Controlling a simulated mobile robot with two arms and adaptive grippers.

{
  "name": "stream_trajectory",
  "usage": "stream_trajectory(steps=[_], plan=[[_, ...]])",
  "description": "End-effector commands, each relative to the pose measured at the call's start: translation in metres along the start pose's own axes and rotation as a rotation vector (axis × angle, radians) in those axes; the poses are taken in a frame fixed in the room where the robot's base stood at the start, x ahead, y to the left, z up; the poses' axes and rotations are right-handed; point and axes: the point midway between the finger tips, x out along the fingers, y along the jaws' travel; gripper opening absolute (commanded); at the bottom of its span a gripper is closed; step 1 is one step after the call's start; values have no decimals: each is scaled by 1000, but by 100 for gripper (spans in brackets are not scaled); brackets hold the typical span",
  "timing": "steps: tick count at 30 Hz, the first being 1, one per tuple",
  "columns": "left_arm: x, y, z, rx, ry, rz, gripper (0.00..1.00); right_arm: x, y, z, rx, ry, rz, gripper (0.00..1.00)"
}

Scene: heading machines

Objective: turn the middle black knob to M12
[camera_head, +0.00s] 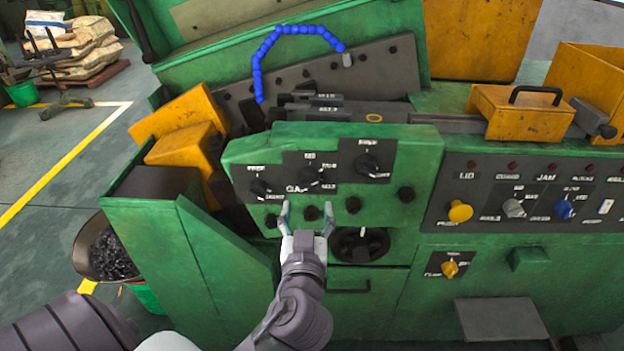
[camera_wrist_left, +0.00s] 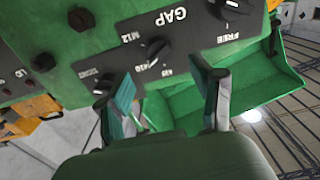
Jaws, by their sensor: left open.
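The middle black knob (camera_head: 311,178) sits on a dark label plate on the green machine panel, between a left black knob (camera_head: 260,188) and a right black knob (camera_head: 368,165). In the left wrist view the panel appears turned over, and a black knob (camera_wrist_left: 155,47) shows beside the M12 and M10 labels. Its white mark seems to lie near M10. My left gripper (camera_head: 307,222) is open and empty, its fingers pointing up just below the middle knob. In the wrist view its two fingers (camera_wrist_left: 170,85) stand apart, with no knob between them.
A round black dial (camera_head: 361,245) lies right of the gripper. A control panel (camera_head: 540,190) with yellow, grey and blue knobs is farther right. Several black round fittings line the panel's lower edge. A yellow box (camera_head: 525,110) stands on top. Open floor lies at the left.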

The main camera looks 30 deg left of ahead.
Motion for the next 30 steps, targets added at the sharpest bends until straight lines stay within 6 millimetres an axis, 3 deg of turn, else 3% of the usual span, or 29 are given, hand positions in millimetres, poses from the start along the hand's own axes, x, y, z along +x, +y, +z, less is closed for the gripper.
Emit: stream_trajectory(steps=[6,12,24,25,30], plan=[[47,0,-4,5,3,1,66,-22,-12,1,1,-5,-14,67],[73,1,-1,4,0,1,66,-30,-10,2,-1,-10,-13,67],[81,1,1,1,-2,2,66,-31,-2,4,-4,-13,-4,67],[81,1,1,1,-2,2,65,-31,-2,4,-4,-13,-4,67],[81,1,1,1,-2,2,36,-31,-2,4,-3,-13,-3,67]])
